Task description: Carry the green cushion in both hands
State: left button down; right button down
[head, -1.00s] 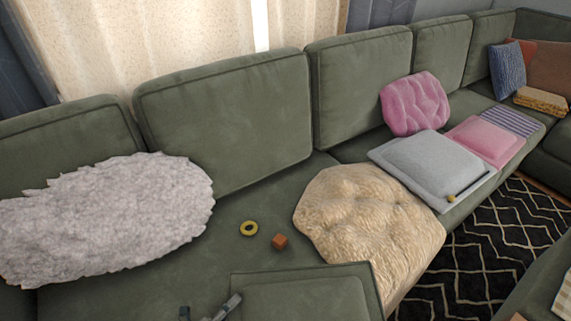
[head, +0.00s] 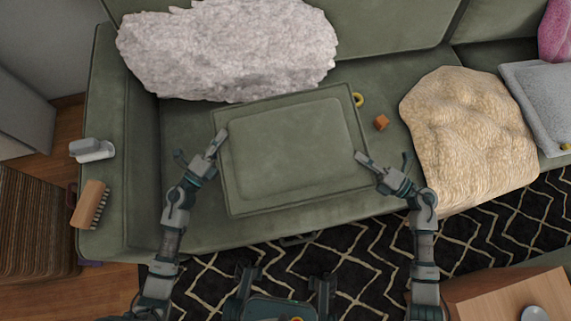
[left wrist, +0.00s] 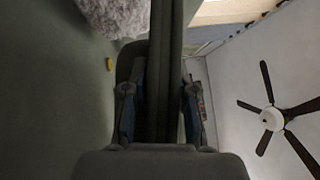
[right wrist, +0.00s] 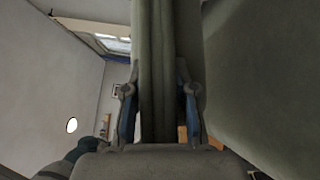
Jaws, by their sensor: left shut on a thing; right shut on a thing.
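The green cushion (head: 290,150) is a flat, piped square seen from above in the head view, over the green sofa seat. My left gripper (head: 218,143) is at its left edge and my right gripper (head: 364,160) is at its right edge. In the left wrist view the cushion's edge (left wrist: 163,70) runs between the two fingers of my left gripper (left wrist: 160,105), which is shut on it. In the right wrist view the cushion's edge (right wrist: 157,70) sits between the fingers of my right gripper (right wrist: 160,105), also shut on it. I cannot tell its height above the seat.
A shaggy grey cushion (head: 230,50) lies behind and a beige cushion (head: 465,135) lies to the right. A yellow ring (head: 359,99) and an orange cube (head: 381,122) lie between. A wooden table (head: 510,300) stands at lower right.

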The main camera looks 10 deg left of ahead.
pick_arm(q)
jog(key=shift+d+f, duration=0.25)
jog(key=shift+f, duration=0.1)
pick_arm(e)
jog(key=shift+a+f, duration=0.15)
jog(key=shift+f, duration=0.2)
pick_arm(q)
jog(key=shift+r, duration=0.1)
